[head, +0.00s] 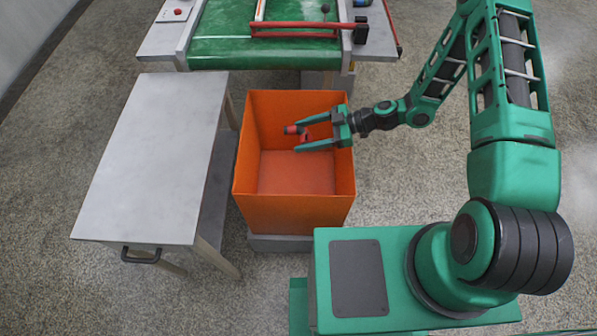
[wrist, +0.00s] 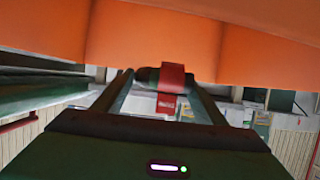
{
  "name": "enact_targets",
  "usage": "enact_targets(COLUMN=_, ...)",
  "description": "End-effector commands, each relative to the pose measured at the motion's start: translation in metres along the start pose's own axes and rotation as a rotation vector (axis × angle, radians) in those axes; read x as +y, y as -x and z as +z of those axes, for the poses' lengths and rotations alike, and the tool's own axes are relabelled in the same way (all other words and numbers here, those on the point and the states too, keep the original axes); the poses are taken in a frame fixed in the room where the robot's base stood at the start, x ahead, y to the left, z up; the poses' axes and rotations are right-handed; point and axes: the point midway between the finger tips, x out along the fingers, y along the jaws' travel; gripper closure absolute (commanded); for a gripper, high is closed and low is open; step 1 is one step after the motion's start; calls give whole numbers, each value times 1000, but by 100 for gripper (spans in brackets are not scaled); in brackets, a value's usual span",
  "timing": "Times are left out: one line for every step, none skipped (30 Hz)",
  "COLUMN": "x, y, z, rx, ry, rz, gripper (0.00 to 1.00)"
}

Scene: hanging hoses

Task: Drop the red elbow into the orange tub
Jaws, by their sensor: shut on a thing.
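In the wrist view the red elbow (wrist: 172,78) sits between the fingertips, with the orange tub wall (wrist: 150,38) filling the top of the picture. The tub's visible floor looks empty. How high the elbow is above the rim is hard to tell.
A grey-topped table (head: 150,160) stands close left of the tub. A green conveyor belt (head: 262,52) with a red-railed frame lies behind it. Speckled floor is free at right.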

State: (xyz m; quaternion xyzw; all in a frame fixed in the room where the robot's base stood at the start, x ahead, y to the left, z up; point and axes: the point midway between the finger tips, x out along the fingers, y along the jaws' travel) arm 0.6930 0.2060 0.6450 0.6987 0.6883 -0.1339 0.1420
Motion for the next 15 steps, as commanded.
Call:
enact_targets(x=0, y=-1, z=2, rx=0, ry=-1, rz=0, gripper=57)
enact_targets(x=0, y=-1, z=3, rx=0, ry=-1, rz=0, gripper=57)
enact_targets(x=0, y=-2, z=4, rx=0, ry=0, rz=0, gripper=57)
enact_targets(x=0, y=-2, z=4, rx=0, ry=0, rz=0, gripper=57)
enact_targets(x=0, y=-2, z=5, rx=0, ry=0, rz=0, gripper=57)
enact_targets(x=0, y=-2, z=5, rx=0, ry=0, rz=0, gripper=57)
enact_targets(x=0, y=-2, z=5, rx=0, ry=0, rz=0, gripper=57)
enact_targets(x=0, y=-2, z=5, rx=0, ry=0, rz=1, gripper=57)
enact_targets(x=0, y=-2, z=5, rx=0, ry=0, rz=1, gripper=57)
enact_targets(x=0, y=-2, z=5, rx=0, ry=0, rz=1, gripper=57)
enact_targets(x=0, y=-2, z=5, rx=0, ry=0, rz=1, gripper=57)
enact_targets(x=0, y=-2, z=5, rx=0, ry=0, rz=1, gripper=30)
enact_targets(x=0, y=-2, z=5, rx=0, ry=0, rz=1, gripper=23)
enact_targets(x=0, y=-2, z=5, rx=0, ry=0, rz=1, gripper=16)
enact_targets(x=0, y=-2, z=5, rx=0, ry=0, rz=1, gripper=13)
